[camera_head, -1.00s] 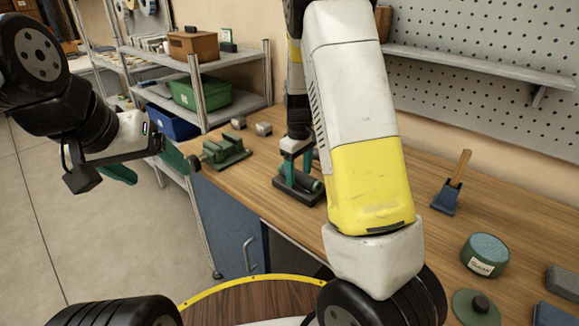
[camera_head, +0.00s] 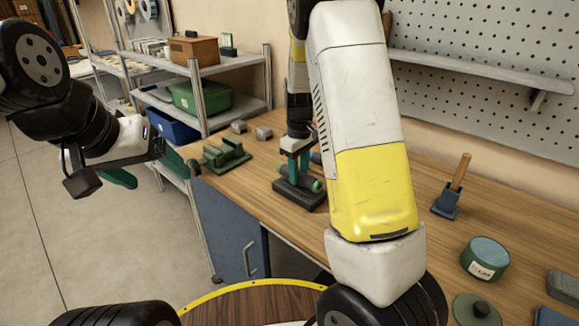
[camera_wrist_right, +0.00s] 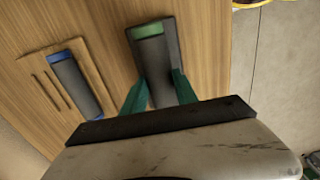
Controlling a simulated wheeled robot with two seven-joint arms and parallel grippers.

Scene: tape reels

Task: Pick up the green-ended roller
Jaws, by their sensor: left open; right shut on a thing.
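The green-ended roller (camera_wrist_right: 150,38) is a dark cylinder with a green end band. It lies over a dark rectangular base (camera_head: 290,196) on the wooden bench; its green end also shows in the head view (camera_head: 317,186). My right gripper (camera_wrist_right: 158,84) is shut on the roller, with one teal finger on each side of its body. I cannot tell whether the roller is clear of the base. My left gripper (camera_head: 147,172) is open and empty, in the air left of the bench. My right arm hides part of the bench.
A blue-ended roller (camera_wrist_right: 77,85) lies on a wooden board beside the dark base. A green vise-like fixture (camera_head: 226,155) and small grey blocks stand on the bench's far left. A brush holder (camera_head: 446,202) and a green round tin (camera_head: 484,258) stand at right. Shelves rise behind.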

